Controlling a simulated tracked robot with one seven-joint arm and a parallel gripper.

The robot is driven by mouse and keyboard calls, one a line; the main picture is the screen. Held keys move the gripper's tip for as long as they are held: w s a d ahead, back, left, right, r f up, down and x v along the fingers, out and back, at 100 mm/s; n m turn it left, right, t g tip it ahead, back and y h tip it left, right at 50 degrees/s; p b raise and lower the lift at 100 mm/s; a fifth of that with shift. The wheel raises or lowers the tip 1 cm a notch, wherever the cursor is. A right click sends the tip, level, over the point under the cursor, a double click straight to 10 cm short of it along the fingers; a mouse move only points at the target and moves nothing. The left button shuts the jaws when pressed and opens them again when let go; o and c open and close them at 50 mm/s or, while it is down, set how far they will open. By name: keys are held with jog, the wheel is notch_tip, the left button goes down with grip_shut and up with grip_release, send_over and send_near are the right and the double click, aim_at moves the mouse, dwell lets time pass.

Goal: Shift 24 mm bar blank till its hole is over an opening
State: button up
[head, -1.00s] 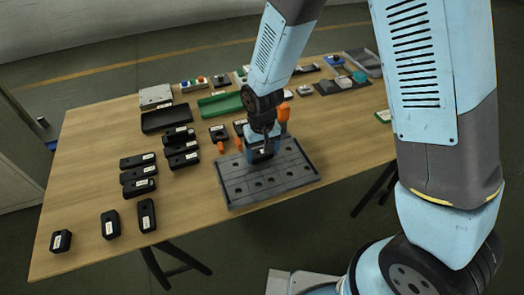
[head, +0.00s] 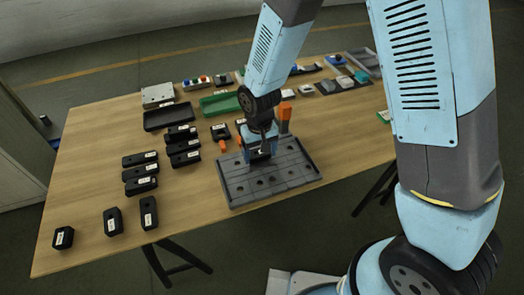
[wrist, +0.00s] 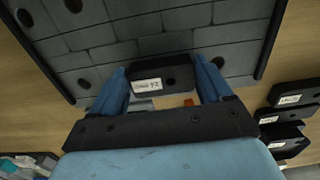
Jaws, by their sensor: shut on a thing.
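The 24 mm bar blank (wrist: 163,72) is a black block with a white label, inverted in the wrist view, and a dark hole beside the label. My gripper (wrist: 162,76) is shut on it, one blue finger at each end. In the head view my gripper (head: 260,156) is over the back left part of the grey slotted plate (head: 285,180), and the blank is mostly hidden there. The plate has several round dark openings, which also show in the wrist view beyond the blank. I cannot tell whether the hole is over an opening.
Several black labelled blocks (head: 141,175) stand left of the plate. An orange-topped post (head: 284,113) stands close behind my gripper. Trays, including a green one (head: 220,103), and small parts line the table's back. The wood (head: 185,215) front left of the plate is clear.

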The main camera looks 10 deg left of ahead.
aim_at(260, 154)
jog(key=o, duration=1.4)
jog(key=shift+r, duration=0.15)
jog(key=shift+r, duration=6.75)
